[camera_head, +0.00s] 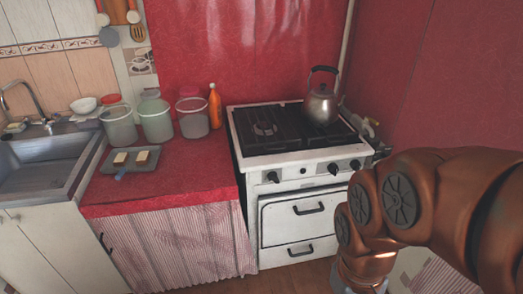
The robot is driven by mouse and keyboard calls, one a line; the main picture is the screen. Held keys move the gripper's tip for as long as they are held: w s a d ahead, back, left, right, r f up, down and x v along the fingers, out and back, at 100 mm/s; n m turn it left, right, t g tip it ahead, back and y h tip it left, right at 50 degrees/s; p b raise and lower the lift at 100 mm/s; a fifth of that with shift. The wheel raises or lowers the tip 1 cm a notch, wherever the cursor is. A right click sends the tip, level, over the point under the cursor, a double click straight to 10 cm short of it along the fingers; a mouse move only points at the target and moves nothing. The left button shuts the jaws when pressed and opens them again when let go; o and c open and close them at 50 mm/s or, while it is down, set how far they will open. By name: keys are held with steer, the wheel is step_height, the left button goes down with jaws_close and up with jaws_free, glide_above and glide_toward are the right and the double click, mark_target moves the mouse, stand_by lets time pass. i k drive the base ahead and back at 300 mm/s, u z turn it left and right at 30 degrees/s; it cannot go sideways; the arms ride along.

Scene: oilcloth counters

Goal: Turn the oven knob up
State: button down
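The white stove (311,160) stands against the red wall, right of the counter. Dark knobs sit along its front panel: a left knob (273,177), a middle-right knob (333,168) and a right knob (355,164). A smaller dark round part (305,171) sits between them. I cannot tell which one is the oven knob or how each is turned. The oven door (285,225) below is shut. My copper-coloured arm covers the area right of the stove and bends down past its lower right front. My gripper is outside the picture.
A metal kettle (321,107) stands on the stove's back right. Left of the stove, the red counter (190,175) holds several canisters, an orange bottle (214,106) and a grey tray (112,163). A sink (45,155) is at far left. Floor shows before the stove.

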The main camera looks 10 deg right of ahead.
mark_target(272, 175)
steer(key=u, duration=0.55)
steer(key=k, duration=0.65)
steer(key=u, duration=0.9)
steer(key=i, duration=1.2)
steer(key=z, duration=0.65)
